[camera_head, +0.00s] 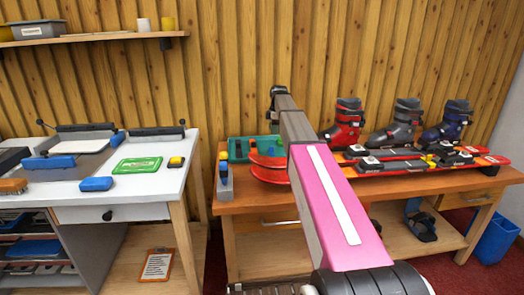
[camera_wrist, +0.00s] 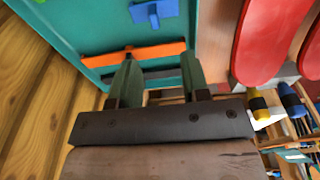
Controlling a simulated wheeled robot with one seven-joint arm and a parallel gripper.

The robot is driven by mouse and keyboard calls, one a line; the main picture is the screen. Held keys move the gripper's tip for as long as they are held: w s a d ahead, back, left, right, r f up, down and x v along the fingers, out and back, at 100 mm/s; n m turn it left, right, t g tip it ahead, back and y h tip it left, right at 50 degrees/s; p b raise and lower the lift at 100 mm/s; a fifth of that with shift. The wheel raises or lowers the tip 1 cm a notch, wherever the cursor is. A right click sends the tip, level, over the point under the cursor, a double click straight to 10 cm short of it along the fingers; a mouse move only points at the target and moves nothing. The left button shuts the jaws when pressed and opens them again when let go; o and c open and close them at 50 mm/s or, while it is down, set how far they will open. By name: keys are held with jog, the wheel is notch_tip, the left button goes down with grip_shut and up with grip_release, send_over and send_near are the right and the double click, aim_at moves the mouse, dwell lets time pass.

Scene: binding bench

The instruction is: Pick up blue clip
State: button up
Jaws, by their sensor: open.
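In the wrist view a blue clip-like piece (camera_wrist: 155,10) lies in a teal tray (camera_wrist: 105,25) at the top edge. I cannot tell which is the blue clip of the task. My gripper (camera_wrist: 158,62) is open, its two fingers spread beside the orange bar, with no object visibly held. Contact with the bar cannot be told. In the head view the teal tray (camera_head: 239,150) stands on the wooden bench, partly behind my arm, and my gripper is hidden.
Red rounded pieces (camera_wrist: 268,38) lie right of the tray. The bench (camera_head: 420,186) also carries skis (camera_head: 420,160) and several boots (camera_head: 397,124). A white table (camera_head: 150,182) on the left holds blue blocks (camera_head: 97,184). A slatted wood wall (camera_head: 230,60) stands behind.

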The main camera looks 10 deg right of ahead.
send_over(271, 151)
jog(key=f, duration=0.5)
jog(key=shift+d, duration=0.25)
jog(key=shift+w+a+f, duration=0.1)
jog(key=shift+w+f, duration=0.05)
jog(key=shift+f, duration=1.25)
jog(key=shift+w+a+f, duration=0.1)
jog(key=shift+w+f, duration=0.05)
jog(key=shift+f, duration=1.25)
grip_shut()
